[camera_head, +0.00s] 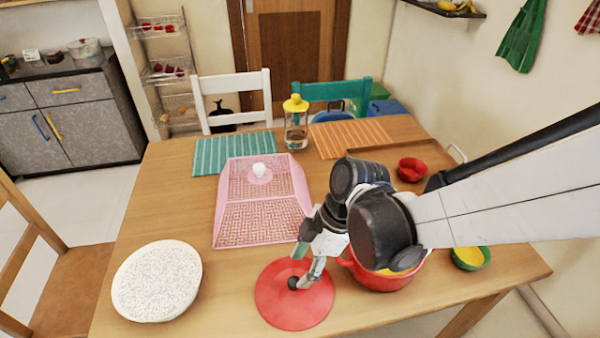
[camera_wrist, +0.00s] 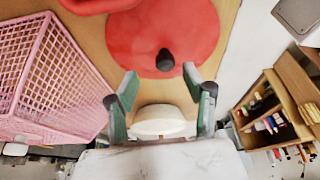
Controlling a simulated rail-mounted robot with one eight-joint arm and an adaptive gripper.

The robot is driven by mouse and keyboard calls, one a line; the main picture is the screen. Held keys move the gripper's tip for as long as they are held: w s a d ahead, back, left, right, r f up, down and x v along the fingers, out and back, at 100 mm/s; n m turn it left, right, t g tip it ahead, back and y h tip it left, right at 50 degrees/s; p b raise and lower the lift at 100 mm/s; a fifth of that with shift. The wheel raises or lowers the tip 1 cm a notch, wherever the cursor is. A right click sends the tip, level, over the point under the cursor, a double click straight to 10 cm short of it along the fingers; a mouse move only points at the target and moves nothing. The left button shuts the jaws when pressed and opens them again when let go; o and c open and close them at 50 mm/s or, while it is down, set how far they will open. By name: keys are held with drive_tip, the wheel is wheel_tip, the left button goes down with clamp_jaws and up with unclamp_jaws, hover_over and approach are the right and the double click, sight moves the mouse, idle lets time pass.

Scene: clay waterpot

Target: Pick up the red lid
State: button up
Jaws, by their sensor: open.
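The red lid (camera_head: 284,308) is a flat round disc with a dark knob, lying on the wooden table near its front edge. In the wrist view the red lid (camera_wrist: 190,30) fills the top middle, with its black knob (camera_wrist: 165,60) just beyond the fingertips. My gripper (camera_head: 304,268) is over the lid's upper part in the head view, its fingers close to the knob. In the wrist view my gripper (camera_wrist: 160,85) has its two fingers apart, with nothing between them. Whether a finger touches the knob cannot be told.
A red pot (camera_head: 385,280) with yellow contents stands right of the lid, partly hidden by my arm. A pink mesh cover (camera_head: 262,222) lies behind the lid. A white speckled round item (camera_head: 157,282) is at left. A green bowl (camera_head: 470,258) is at right.

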sight(295, 280)
drive_tip(key=shift+s+b+x, duration=0.2)
drive_tip(key=shift+b+x, duration=0.25)
drive_tip(key=shift+x, duration=0.9)
drive_tip(key=shift+s+b+x, duration=0.2)
drive_tip(key=shift+b+x, duration=0.2)
drive_tip(key=shift+x, duration=0.95)
clamp_jaws()
